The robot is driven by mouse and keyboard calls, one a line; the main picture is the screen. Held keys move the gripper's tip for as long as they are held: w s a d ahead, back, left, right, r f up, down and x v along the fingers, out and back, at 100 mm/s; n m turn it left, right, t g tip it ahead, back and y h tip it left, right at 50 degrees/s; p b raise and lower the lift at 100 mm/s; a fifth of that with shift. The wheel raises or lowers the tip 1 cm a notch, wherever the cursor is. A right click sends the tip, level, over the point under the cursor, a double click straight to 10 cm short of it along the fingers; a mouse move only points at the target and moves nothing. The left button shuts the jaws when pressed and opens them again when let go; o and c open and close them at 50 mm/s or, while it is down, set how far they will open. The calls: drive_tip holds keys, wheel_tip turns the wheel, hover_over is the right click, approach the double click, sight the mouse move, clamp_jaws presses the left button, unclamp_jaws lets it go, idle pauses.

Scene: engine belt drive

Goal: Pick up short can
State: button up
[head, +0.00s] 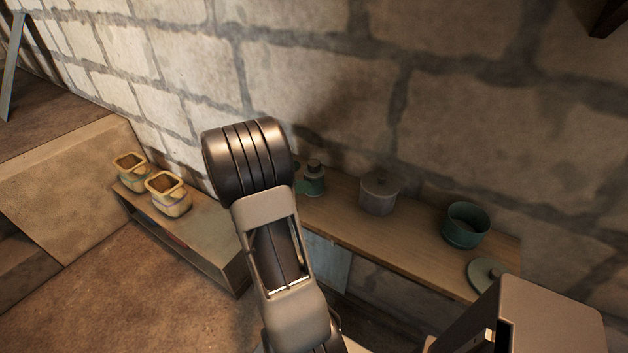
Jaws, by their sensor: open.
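A grey lidded can (379,193) stands upright on the wooden shelf against the wall. An open teal can (466,225) stands to its right, low and wide. I cannot tell for sure which of the two is the short can. My arm rises through the middle of the head view, in front of the shelf's left part. The jaws of my gripper do not show in this view, so their place relative to the cans is hidden.
A small green bottle (314,180) stands left of the grey can, partly beside my arm. A round lid (487,273) lies at the right of the wooden shelf (400,246). Two yellowish pots (168,195) stand on a low bench (205,230) at left. The stone wall bounds the back.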

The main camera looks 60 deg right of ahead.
sight(314, 178)
drive_tip(key=shift+p+x, duration=0.35)
drive_tip(key=shift+x, duration=2.35)
drive_tip(key=shift+a+f, duration=0.1)
drive_tip(key=shift+c, duration=0.3)
drive_tip(key=c, duration=1)
